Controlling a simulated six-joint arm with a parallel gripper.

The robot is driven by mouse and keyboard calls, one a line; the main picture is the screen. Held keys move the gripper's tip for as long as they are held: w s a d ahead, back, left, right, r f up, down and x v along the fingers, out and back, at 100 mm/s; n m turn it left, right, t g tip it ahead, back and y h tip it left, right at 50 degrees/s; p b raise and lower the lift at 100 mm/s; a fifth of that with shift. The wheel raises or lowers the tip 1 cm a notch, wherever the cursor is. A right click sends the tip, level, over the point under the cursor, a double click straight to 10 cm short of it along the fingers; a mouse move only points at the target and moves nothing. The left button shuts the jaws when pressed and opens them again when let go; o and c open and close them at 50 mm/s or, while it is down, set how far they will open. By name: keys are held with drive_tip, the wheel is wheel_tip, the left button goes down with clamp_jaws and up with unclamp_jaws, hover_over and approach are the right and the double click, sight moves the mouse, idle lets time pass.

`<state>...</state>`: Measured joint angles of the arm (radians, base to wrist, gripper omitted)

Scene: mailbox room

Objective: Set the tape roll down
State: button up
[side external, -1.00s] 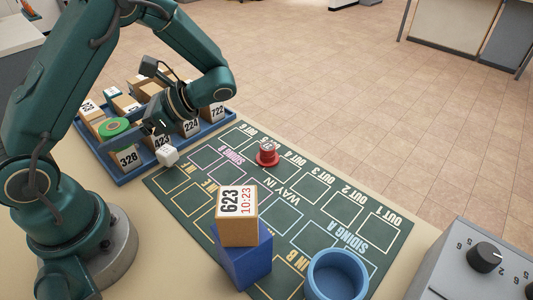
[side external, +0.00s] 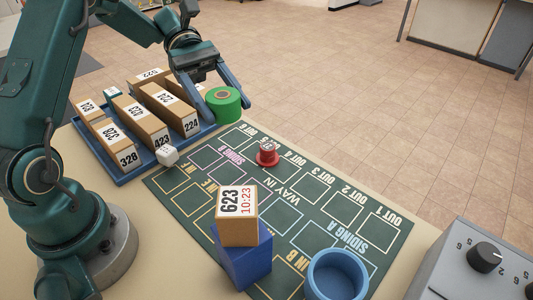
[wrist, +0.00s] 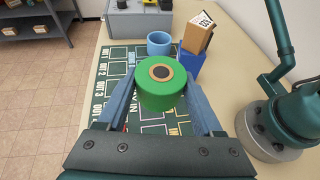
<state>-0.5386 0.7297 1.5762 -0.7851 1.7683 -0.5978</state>
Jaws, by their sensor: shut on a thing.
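The green tape roll (side external: 222,106) has a brown core and is between the fingers of my gripper (side external: 228,100) near the far right end of the blue tray. In the wrist view the tape roll (wrist: 161,84) sits between the two blue fingers, which touch its sides; my gripper (wrist: 160,88) is shut on it. The roll's top faces the wrist camera. In the side view I cannot tell whether its underside touches anything.
The blue tray (side external: 124,181) holds several numbered boxes. A red spool-like piece (side external: 267,154) stands on the green mat (side external: 190,204). Box 623 (side external: 237,222) sits on a blue block (side external: 243,262), near a blue cup (side external: 336,277).

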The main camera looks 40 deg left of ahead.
wheel_tip(320, 180, down, 5)
hover_over(276, 206)
drive_tip(key=shift+t, duration=0.3)
wheel_tip(276, 206, down, 7)
drive_tip(key=shift+r, duration=0.1)
drive_tip(key=shift+f, duration=2)
drive_tip(key=o, duration=1.4)
drive_tip(key=shift+f, duration=0.1)
